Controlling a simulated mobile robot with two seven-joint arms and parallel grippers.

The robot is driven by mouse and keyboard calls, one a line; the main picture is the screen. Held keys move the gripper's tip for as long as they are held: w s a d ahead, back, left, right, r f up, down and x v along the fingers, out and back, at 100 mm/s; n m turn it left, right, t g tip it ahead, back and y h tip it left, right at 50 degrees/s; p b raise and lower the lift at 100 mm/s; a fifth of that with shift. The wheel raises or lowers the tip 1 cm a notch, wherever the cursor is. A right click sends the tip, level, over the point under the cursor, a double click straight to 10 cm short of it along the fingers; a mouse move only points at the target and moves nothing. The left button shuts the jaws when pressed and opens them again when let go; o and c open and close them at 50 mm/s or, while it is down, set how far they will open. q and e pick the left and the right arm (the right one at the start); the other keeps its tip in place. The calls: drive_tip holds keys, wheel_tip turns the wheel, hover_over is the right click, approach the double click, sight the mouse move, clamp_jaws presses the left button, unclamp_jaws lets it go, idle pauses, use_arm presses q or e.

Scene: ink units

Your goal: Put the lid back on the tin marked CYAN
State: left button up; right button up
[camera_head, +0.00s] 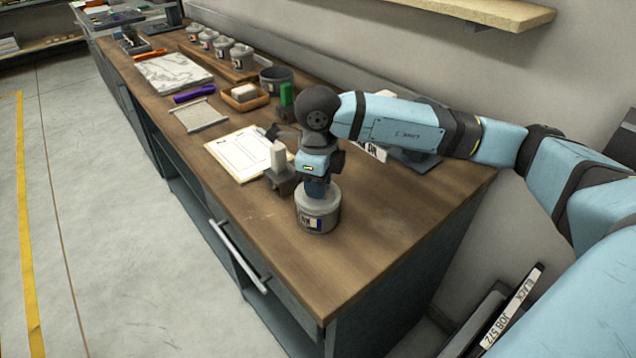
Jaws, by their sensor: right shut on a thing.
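A grey tin (316,222) with a pale label stands near the front edge of the wooden bench; its lettering is too small to read surely. A grey lid (319,200) is on top of the tin, level; I cannot tell whether it is fully seated. My right gripper (318,190) points straight down over the tin, shut on the lid at its top middle. The gripper hides the lid's grip. My left gripper is out of view.
A grey block with a white upright piece (279,160) stands just left of the tin. A white printed sheet (236,153), green bottle (286,97), small tray (246,103) and several lidded tins (240,56) lie farther back. The bench's front right is bare.

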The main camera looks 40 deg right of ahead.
drive_tip(key=o, duration=1)
drive_tip(key=o, duration=0.5)
drive_tip(key=shift+r, duration=0.15)
drive_tip(key=shift+r+p, duration=0.35)
drive_tip(key=shift+r, duration=0.15)
drive_tip(key=shift+r+p, duration=1.15)
drive_tip(key=shift+r, duration=1.7)
